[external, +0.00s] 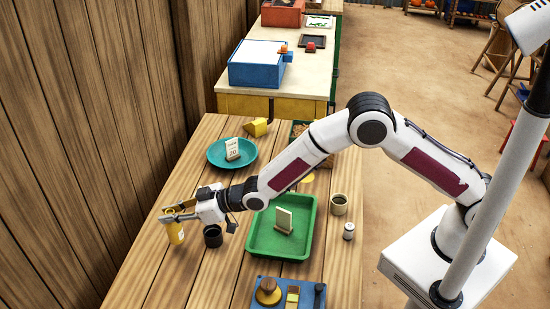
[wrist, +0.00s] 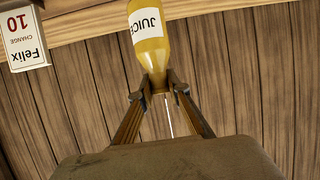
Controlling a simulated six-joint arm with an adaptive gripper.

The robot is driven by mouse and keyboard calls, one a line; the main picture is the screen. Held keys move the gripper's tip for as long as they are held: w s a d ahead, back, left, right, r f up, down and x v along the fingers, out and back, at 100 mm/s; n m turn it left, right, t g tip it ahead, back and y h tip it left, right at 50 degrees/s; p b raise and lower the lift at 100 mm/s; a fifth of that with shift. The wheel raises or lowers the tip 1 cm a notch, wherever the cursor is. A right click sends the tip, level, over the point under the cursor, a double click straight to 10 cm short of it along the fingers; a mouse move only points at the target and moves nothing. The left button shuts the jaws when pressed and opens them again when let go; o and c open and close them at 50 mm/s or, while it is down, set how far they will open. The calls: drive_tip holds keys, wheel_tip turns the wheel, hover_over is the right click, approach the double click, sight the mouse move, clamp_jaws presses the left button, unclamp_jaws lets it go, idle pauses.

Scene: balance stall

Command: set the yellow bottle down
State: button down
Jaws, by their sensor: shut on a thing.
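The yellow bottle (external: 175,233) is at the left side of the wooden table in the external view. My gripper (external: 178,214) is shut on its upper part. In the wrist view the yellow bottle (wrist: 151,52) shows upside down with a white JUICE label, and the fingertips of my gripper (wrist: 161,86) are at its narrow end. The bottle looks about upright. I cannot tell whether its base touches the table.
A dark cup (external: 213,237) stands just right of the bottle. A green tray (external: 252,243) with a small card is further right, and a teal plate (external: 216,154) is behind. The plank wall (external: 60,120) runs along the left. Bare table lies in front of the bottle.

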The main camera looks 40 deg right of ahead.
drive_tip(key=shift+f, duration=1.55)
drive_tip(key=shift+f, duration=0.1)
drive_tip(key=c, duration=1.9)
unclamp_jaws()
drive_tip(key=shift+f, duration=0.1)
drive_tip(key=shift+r, duration=0.2)
drive_tip(key=shift+s+d+r, duration=0.1)
drive_tip(key=shift+s+d, duration=0.05)
drive_tip(key=shift+v, duration=5.75)
